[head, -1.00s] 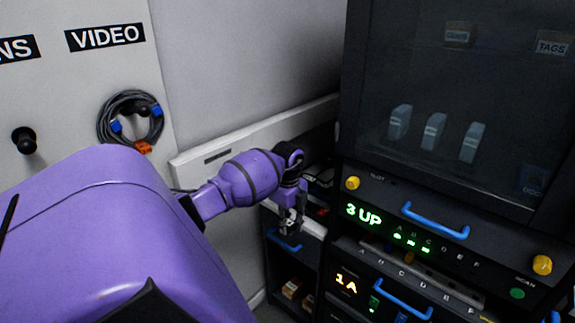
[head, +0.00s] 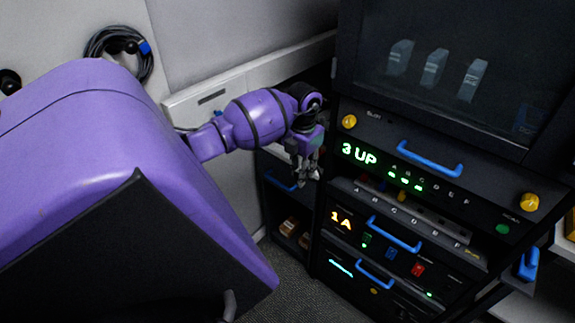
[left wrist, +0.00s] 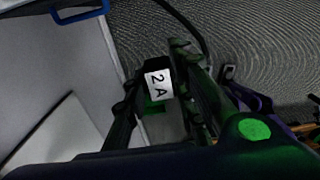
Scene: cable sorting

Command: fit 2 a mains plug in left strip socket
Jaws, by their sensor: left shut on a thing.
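My left gripper (head: 305,172) hangs in front of the gap between the low shelf unit and the dark rack in the head view. In the left wrist view its fingers (left wrist: 162,98) are shut on a black mains plug with a white "2 A" label (left wrist: 158,84). A dark cable (left wrist: 185,18) shows beyond the plug. In the head view the plug is too small to make out. I cannot pick out the left strip socket with certainty. My right gripper is not in view.
The dark rack has blue handles (head: 430,160), yellow knobs (head: 530,202) and a "3 UP" display (head: 360,154). A lettered ledge (head: 405,211) juts from it. A coiled cable (head: 118,52) hangs on the left wall. Carpet (head: 290,298) lies open below.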

